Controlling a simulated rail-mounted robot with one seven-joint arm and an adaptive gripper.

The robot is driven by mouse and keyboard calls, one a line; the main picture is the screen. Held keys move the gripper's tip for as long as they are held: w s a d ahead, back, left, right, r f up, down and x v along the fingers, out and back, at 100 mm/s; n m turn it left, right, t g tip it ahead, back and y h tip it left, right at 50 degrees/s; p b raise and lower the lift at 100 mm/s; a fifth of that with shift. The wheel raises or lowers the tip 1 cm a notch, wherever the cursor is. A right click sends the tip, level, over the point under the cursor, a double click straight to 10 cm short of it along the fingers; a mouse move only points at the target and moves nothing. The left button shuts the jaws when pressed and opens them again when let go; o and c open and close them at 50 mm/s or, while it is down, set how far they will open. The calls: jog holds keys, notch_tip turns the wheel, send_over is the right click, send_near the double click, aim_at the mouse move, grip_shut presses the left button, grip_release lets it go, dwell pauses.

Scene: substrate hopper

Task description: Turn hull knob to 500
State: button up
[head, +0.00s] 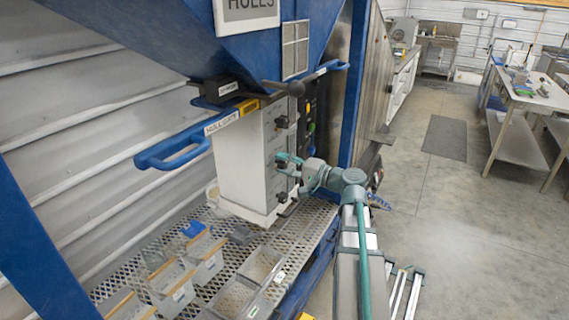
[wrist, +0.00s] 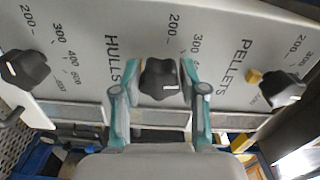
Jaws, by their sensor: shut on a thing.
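The white control panel (head: 238,165) hangs under the blue hopper, facing my arm. In the wrist view the black lobed knob (wrist: 160,80) sits just right of the HULLS lettering (wrist: 113,60), with a printed scale to its right showing 200 and 300. Its white pointer mark points to the right in the picture. Higher scale numbers are hidden by my finger. My gripper (wrist: 160,92) is shut on this knob, one teal-tipped finger on each side. In the head view my gripper (head: 285,163) is at the panel's right face, and the knob is mostly hidden.
Another black knob (wrist: 25,68) with its own scale is at the left, and one by PELLETS (wrist: 278,88) is at the right. A blue hull gate handle (head: 172,152) juts out above. Bins (head: 176,285) stand on the mesh shelf below. Floor at right is open.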

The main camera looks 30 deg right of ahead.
jog(key=m+p, duration=0.2)
jog(key=m, duration=0.2)
jog(key=shift+r+m, duration=0.15)
jog(key=shift+m, duration=0.25)
jog(key=m+p, duration=0.2)
jog(key=m, duration=0.2)
jog(key=shift+m+p, duration=0.3)
jog(key=shift+m, duration=0.1)
jog(key=o, duration=1.2)
jog(key=shift+c, duration=0.2)
jog(key=shift+s+d, duration=0.1)
jog(key=v, duration=1.1)
jog(key=shift+s+d, duration=0.2)
jog(key=shift+s, duration=0.15)
